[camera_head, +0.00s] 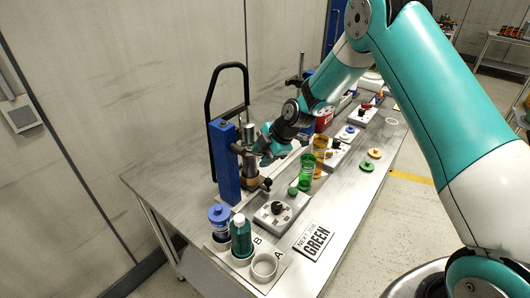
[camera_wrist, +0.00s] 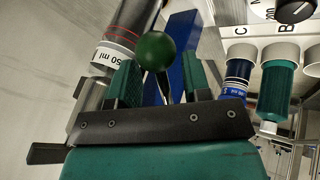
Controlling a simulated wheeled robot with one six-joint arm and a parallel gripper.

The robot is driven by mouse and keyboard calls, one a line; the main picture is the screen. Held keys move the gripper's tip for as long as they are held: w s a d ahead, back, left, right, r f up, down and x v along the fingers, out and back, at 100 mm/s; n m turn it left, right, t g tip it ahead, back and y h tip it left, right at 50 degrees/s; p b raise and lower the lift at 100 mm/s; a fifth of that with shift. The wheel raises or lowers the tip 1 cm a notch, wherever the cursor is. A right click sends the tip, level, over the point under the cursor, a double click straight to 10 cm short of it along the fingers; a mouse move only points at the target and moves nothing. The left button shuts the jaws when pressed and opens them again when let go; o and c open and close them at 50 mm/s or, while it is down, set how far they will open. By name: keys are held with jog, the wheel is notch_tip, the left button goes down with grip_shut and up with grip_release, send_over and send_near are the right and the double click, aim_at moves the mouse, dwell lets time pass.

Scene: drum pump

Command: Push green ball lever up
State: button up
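The green ball (camera_wrist: 155,50) sits on a thin metal rod in the wrist view, in front of a grey cylinder (camera_wrist: 128,25) marked "50 ml". My gripper (camera_wrist: 162,80) is open. Its two green fingers stand apart on either side of the rod, with the ball just beyond the fingertips. I cannot tell whether a finger touches the rod. In the head view my gripper (camera_head: 262,150) is at the pump beside the blue column (camera_head: 224,162); the ball is not clearly visible there.
A blue-capped bottle (camera_head: 220,222), a green bottle (camera_head: 240,237) and an empty white cup (camera_head: 264,267) stand at the bench's near end.

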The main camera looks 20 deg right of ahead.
jog(key=b+v, duration=0.4)
jog(key=v, duration=1.3)
jog(key=shift+r+b, duration=0.15)
jog(key=shift+b, duration=0.2)
jog(key=shift+s+d, duration=0.1)
jog(key=shift+d, duration=0.05)
jog(key=shift+c, duration=1)
jog(key=shift+s+f+p, duration=0.1)
jog(key=shift+f+p, duration=0.2)
jog(key=c, duration=0.3)
jog(key=s+f+m+p, duration=0.1)
jog(key=s+f, duration=0.1)
jog(key=s+a+f+m+t+p, duration=0.1)
jog(key=s+f, duration=0.1)
jog(key=f, duration=0.1)
jog(key=s+a+f+m+t+p, duration=0.1)
jog(key=s+f+m+p, duration=0.1)
jog(key=shift+f+h, duration=0.3)
grip_shut()
jog(key=w+a+f+p, duration=0.3)
jog(key=w+f+p, duration=0.2)
jog(key=w+f, duration=0.2)
jog(key=shift+w+a+f+p, duration=0.25)
jog(key=shift+w+f+p, duration=0.15)
jog(key=shift+w, duration=0.4)
